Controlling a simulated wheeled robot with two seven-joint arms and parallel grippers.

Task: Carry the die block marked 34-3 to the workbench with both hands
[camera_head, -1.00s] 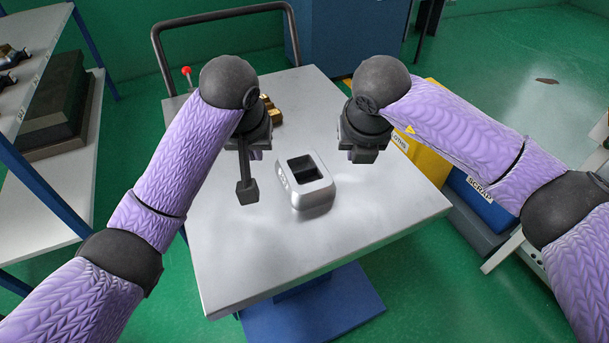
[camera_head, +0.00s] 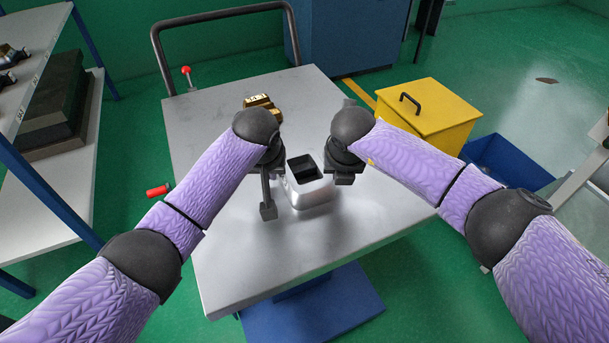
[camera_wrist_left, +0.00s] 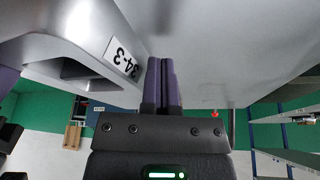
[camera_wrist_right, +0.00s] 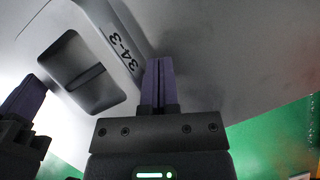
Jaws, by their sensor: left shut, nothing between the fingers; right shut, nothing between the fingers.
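The silver die block (camera_head: 312,198), with a square opening in its top, sits on the grey cart top (camera_head: 240,270). Its 34-3 marking shows in the left wrist view (camera_wrist_left: 123,58) and the right wrist view (camera_wrist_right: 122,48). My left gripper (camera_head: 268,210) is at the block's left side, its fingers (camera_wrist_left: 162,84) shut with nothing between them. My right gripper (camera_head: 344,180) is at the block's right side, its fingers (camera_wrist_right: 158,86) also shut and empty. Both are very close to the block; I cannot tell whether they touch it. No workbench is clearly identifiable.
Brass-coloured pieces (camera_head: 262,103) lie farther back on the cart. A cart push handle (camera_head: 222,14) rises at the back. A yellow bin (camera_head: 425,112) and a blue bin (camera_head: 508,160) stand to the right. Shelving (camera_head: 45,190) stands to the left. The cart's front area is clear.

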